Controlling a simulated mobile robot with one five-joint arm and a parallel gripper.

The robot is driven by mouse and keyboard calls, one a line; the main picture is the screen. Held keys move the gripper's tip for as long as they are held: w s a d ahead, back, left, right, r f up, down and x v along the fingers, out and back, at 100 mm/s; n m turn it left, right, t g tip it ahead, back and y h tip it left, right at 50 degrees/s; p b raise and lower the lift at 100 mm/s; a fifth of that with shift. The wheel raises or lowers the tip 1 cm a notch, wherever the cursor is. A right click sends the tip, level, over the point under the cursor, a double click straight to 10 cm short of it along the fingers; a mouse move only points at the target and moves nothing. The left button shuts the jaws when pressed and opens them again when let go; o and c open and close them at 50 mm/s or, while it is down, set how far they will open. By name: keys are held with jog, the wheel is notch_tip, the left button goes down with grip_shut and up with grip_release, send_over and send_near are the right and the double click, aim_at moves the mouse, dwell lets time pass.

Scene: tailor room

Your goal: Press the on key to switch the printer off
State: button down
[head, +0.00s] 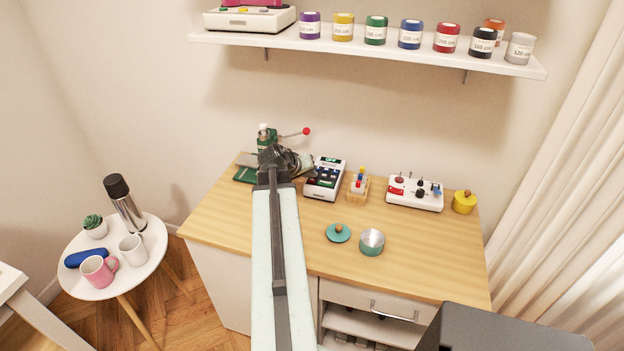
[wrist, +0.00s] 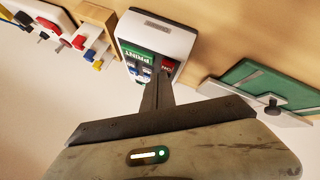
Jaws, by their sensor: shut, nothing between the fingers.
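The printer (head: 324,180) is a white box with a dark key panel on the wooden table, and its small green display (head: 329,160) appears to read OFF. In the wrist view the printer (wrist: 160,32) is seen upside down, with a green PRINT key (wrist: 139,56), several bluish keys and a red key (wrist: 168,67) marked ON. My gripper (wrist: 158,84) is shut and empty, its tips beside the red key at the panel's edge. I cannot tell whether they touch it. In the head view my gripper (head: 309,169) is at the printer's left side.
A green device (head: 267,137) with a red-knobbed lever stands behind my arm. Right of the printer are a wooden block with coloured pegs (head: 359,184), a white switch box (head: 415,194) and a yellow pot (head: 464,202).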

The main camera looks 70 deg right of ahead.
aim_at(310, 181)
jog(key=shift+r, duration=0.5)
notch_tip(310, 181, up, 5)
jog(key=p, duration=0.5)
jog(key=shift+p, duration=0.3)
jog(key=shift+w, duration=0.1)
